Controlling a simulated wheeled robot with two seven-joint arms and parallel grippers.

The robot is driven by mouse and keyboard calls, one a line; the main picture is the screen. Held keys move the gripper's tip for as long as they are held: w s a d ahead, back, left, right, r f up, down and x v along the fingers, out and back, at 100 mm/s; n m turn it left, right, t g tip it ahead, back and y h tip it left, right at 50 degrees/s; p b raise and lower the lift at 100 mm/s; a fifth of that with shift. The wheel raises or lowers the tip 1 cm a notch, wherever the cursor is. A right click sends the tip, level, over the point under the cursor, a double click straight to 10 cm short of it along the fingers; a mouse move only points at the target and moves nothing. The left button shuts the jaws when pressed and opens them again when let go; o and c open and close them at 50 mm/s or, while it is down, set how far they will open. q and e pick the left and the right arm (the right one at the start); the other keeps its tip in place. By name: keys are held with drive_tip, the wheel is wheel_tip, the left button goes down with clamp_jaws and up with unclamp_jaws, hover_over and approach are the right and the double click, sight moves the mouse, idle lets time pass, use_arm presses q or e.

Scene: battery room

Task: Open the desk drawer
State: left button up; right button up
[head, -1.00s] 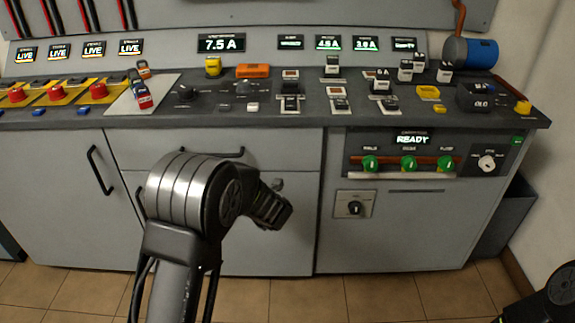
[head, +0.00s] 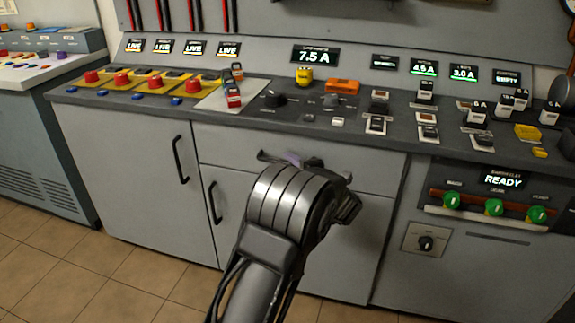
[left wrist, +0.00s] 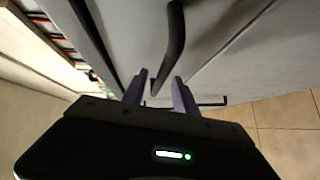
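The desk drawer (head: 355,172) is a wide grey front under the console top, and it looks flush with the desk. Its dark horizontal handle (head: 267,156) is partly hidden behind my left wrist. My right gripper is out of view.
A cupboard door handle (head: 180,160) and a second door handle (head: 214,203) stick out left of and below the drawer. Switches and buttons cover the console top (head: 130,97) above. Tiled floor (head: 130,285) is clear in front of the desk.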

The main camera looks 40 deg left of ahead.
use_arm(q)
drive_tip(key=shift+x, duration=1)
drive_tip(key=shift+c, duration=0.3)
clamp_jaws()
idle(0.4)
